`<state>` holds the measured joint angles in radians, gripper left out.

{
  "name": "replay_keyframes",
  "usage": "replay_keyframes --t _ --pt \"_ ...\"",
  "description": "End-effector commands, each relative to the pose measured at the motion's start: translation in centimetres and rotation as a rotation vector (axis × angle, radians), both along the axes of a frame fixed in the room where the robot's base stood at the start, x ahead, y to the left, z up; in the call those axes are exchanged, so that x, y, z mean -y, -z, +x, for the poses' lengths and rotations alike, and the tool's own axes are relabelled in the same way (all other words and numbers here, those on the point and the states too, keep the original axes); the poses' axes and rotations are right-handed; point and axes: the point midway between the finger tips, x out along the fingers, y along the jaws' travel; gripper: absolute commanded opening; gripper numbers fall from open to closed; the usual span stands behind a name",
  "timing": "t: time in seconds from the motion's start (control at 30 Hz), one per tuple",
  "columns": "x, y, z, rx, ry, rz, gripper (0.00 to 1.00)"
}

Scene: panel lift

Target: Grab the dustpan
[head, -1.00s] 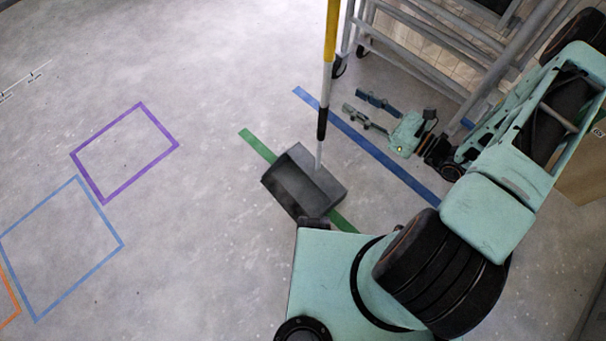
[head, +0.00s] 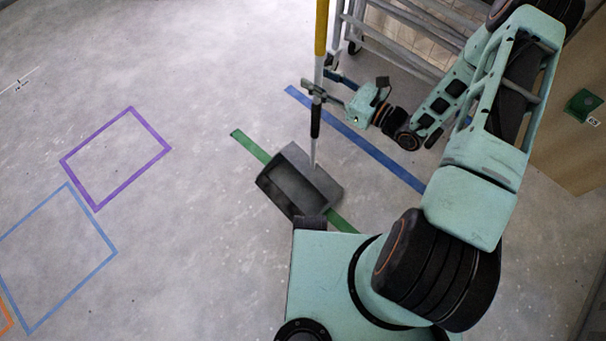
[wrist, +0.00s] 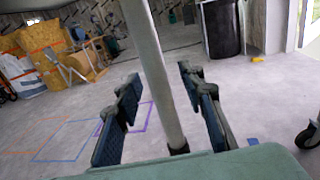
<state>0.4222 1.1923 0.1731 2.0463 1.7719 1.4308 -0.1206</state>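The dustpan (head: 299,181) is a dark grey scoop standing on the floor across a green tape line. Its long upright handle (head: 319,70) is white with a yellow upper part and a black lower section. My gripper (head: 317,84) is at the handle, a little above the black section. In the wrist view the handle (wrist: 158,85) runs between the two fingers of my open gripper (wrist: 157,82). Clear gaps show on both sides of the handle there, so the fingers do not appear to touch it. The scoop is out of the wrist view.
A grey metal frame on casters (head: 400,50) stands behind my arm. A brown box (head: 575,140) is at the right. Blue tape (head: 360,140) and a purple taped outline (head: 115,157) mark the floor. The floor to the left is free.

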Motion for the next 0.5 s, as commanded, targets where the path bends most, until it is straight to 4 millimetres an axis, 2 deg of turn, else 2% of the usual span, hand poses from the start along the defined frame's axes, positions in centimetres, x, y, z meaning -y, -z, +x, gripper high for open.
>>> replay_keyframes --t 0.1,0.4,0.5 --pt "0.03 -0.02 -0.01 0.0 0.0 0.0 0.34" --pt "0.05 -0.02 -0.03 0.001 0.0 -0.001 0.01" --pt "0.05 -0.01 -0.03 0.001 0.0 -0.001 0.0"
